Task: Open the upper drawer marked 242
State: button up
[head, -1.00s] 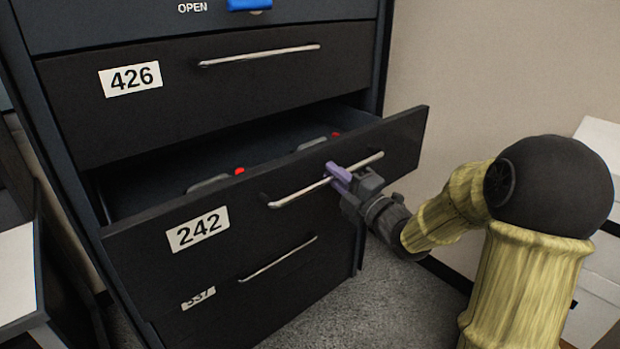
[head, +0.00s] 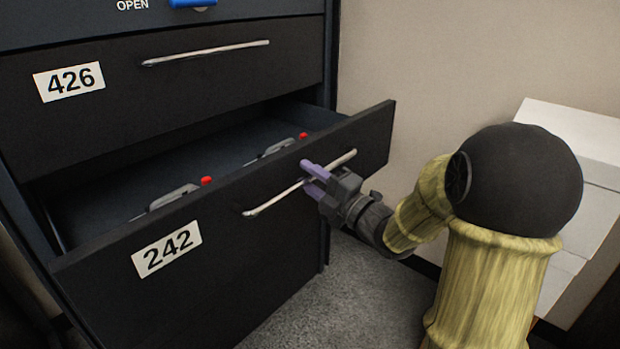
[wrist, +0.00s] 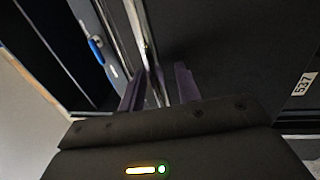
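The black drawer marked 242 (head: 240,270) stands well out from the cabinet, and its inside shows. Its silver bar handle (head: 275,197) runs along the front; it also crosses the wrist view (wrist: 137,25). My gripper (head: 314,177) is at the handle's middle to right part. Its two purple fingers are spread, with a gap between them. In the wrist view my gripper (wrist: 158,88) has one finger on each side of the bar, apparently not clamped on it. The white 242 label (head: 167,249) is on the left of the drawer front.
The closed drawer marked 426 (head: 170,85) is directly above. Inside the open drawer lie grey tools with red tips (head: 175,197). A 537 label (wrist: 303,84) shows in the wrist view. White boxes (head: 575,145) stand at right by the wall. Grey carpet (head: 340,300) lies below.

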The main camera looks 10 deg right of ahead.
jog(key=v, duration=1.7)
jog(key=shift+d, duration=0.15)
